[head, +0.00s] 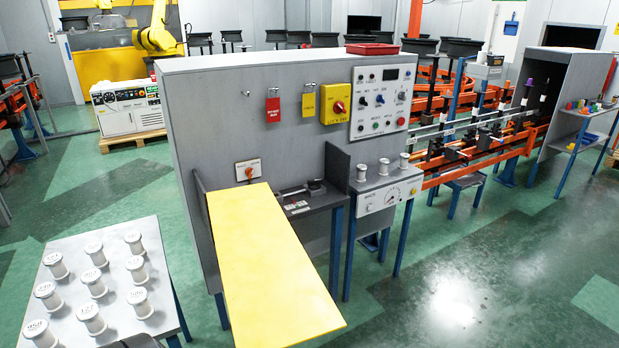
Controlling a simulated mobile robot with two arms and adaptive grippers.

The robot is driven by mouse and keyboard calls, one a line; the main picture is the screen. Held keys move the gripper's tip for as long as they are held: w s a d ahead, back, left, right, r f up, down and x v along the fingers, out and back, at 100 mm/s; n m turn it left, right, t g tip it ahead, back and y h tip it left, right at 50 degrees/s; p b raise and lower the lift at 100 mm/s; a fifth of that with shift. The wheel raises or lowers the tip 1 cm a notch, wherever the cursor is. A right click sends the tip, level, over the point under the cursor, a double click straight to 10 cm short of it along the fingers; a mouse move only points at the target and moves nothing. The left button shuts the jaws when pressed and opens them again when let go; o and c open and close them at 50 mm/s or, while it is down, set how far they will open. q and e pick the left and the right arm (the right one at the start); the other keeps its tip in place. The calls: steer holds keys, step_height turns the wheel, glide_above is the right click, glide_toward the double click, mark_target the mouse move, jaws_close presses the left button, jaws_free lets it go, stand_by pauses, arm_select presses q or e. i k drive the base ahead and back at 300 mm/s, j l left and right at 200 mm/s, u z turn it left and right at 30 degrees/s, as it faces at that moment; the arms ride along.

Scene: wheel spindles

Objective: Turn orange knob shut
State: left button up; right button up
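A small orange knob (249,173) sits on a white plate (240,166) low on the left part of the grey cabinet front. It is just above the far end of a long yellow board. The knob is too small for me to read its turned position. A red rotary knob (338,107) on a yellow plate (326,112) is higher up on the same panel. Neither gripper can be made out in the head view. A dark shape at the bottom edge, left of the yellow board, is too cut off to identify.
The yellow board (270,265) juts from the grey cabinet (215,120) towards me. A table (150,240) with several white spools stands at the left. A small stand (385,185) with a gauge and white spools is right of the board. Green floor is open at the right.

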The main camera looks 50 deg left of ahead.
mark_target(249, 172)
steer(key=i+l, duration=0.2)
steer(key=i, duration=0.2)
steer(key=i+l, duration=0.25)
steer(key=i, duration=0.2)
steer(key=i+l, duration=0.2)
steer(key=i, duration=0.2)
steer(key=i+j+u, duration=0.1)
steer(key=i+u, duration=0.15)
steer(key=u, duration=0.15)
steer(key=i+u, duration=0.25)
steer(key=u, duration=0.15)
steer(key=i+u, duration=0.35)
steer(key=i+l+u, duration=0.1)
steer(key=u, duration=0.3)
steer(key=i, duration=0.1)
